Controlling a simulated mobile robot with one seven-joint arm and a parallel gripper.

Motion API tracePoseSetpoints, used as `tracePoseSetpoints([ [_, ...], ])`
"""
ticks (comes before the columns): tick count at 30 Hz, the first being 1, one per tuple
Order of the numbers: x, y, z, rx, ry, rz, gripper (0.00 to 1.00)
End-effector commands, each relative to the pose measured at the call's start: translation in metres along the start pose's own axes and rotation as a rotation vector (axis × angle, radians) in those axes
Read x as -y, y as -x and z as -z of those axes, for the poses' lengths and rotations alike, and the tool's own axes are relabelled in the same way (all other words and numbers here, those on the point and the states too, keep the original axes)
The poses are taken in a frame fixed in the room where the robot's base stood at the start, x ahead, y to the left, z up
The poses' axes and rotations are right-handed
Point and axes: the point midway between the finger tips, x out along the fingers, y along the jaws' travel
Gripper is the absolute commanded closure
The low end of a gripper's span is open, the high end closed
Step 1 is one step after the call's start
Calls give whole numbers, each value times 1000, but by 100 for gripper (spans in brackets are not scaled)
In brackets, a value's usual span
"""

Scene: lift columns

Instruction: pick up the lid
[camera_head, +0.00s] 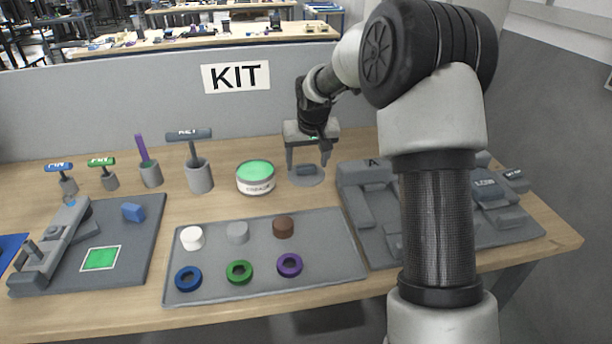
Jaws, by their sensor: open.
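The lid (307,181) is a flat grey disc with a darker raised handle, lying on the table behind the tray. The open tin (256,187), marked with what looks like GREASE, stands to its left and shows a green top. My gripper (308,166) is open and points down above the lid. Its two fingers are apart, one toward each side of the handle in this view. I cannot tell whether the fingertips touch the lid.
A grey tray (205,288) with several pucks and rings lies in front. Cups (199,178) holding tools stand to the left, beside a grey board (138,270) with a blue block. A fixture board (372,254) lies right, partly hidden by my arm. A KIT panel (130,118) stands behind.

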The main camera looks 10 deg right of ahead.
Motion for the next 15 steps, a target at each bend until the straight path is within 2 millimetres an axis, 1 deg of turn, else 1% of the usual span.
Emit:
tracePoseSetpoints([
  [1, 0, -10, -1, 0, 0, 0, 34],
  [3, 0, -16, 0, -1, 0, 0, 34],
  [10, 0, -17, 1, -2, 0, 0, 34],
  [14, 0, -17, 1, -2, 0, 0, 56],
  [15, 0, -17, 1, -2, 0, 0, 63],
])
